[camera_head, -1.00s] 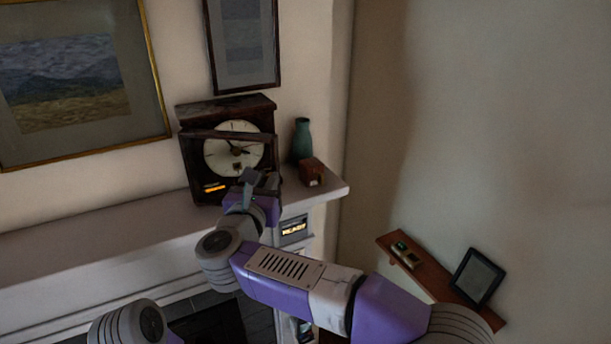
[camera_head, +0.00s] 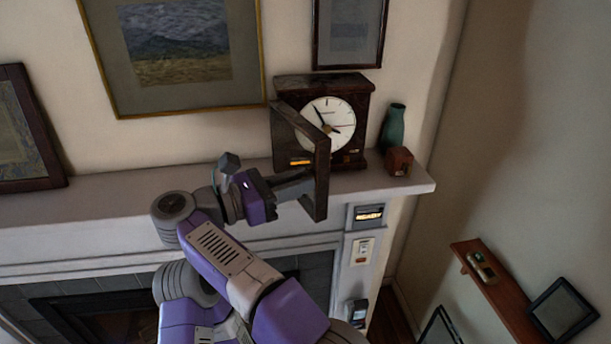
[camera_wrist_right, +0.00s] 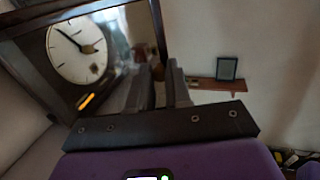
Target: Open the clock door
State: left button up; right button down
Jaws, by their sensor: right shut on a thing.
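The dark wooden clock (camera_head: 353,93) stands on the mantel, with its white dial (camera_head: 328,118) showing. Its framed door (camera_head: 321,175) stands swung out from the front, joined at the left side. My right gripper (camera_head: 304,186) is shut on the free edge of the door, low down. In the right wrist view the clock dial (camera_wrist_right: 72,52) is at the left, and the door frame (camera_wrist_right: 157,35) runs down to the two fingers of the right gripper (camera_wrist_right: 165,78). My left gripper is not in view.
The mantel (camera_head: 110,213) is clear left of the clock. A green vase (camera_head: 393,128) and a small wooden box (camera_head: 398,161) stand just right of it. Pictures hang above. A small wall shelf (camera_head: 497,295) with a dark frame (camera_head: 562,309) is at the lower right.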

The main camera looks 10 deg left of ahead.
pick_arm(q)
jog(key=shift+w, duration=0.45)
pick_arm(e)
jog(key=shift+s+a+r+g, duration=0.1)
jog(key=shift+s+a+g, duration=0.15)
jog(key=shift+a, duration=0.2)
jog(key=c, duration=1.1)
grip_release()
jog(key=shift+a, duration=0.1)
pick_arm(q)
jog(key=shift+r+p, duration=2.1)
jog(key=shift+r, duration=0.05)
pick_arm(e)
jog(key=shift+v, duration=3.75)
